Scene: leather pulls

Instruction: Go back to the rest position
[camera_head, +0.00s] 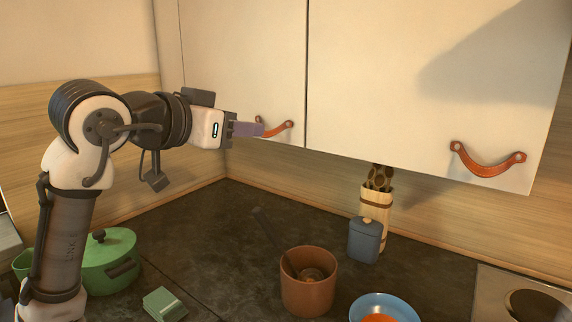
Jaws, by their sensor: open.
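My gripper (248,129) is raised at the left middle of the head view and points right. Its purple-grey fingers are in front of the left white cabinet door (243,60), at the left end of that door's orange leather pull (282,129). In this view the fingers overlap the pull's left end; I cannot tell whether they touch it. The gripper is open and nothing shows between its fingers. The right cabinet door (400,70) has its own leather pull (488,164). Both doors look closed.
Below on the dark counter (215,235) stand a green pot (108,262), a green block (164,304), a brown pot (308,292), a blue-grey jar (364,241), a utensil holder (376,206) and a blue bowl (384,305). A hob (490,290) is at right.

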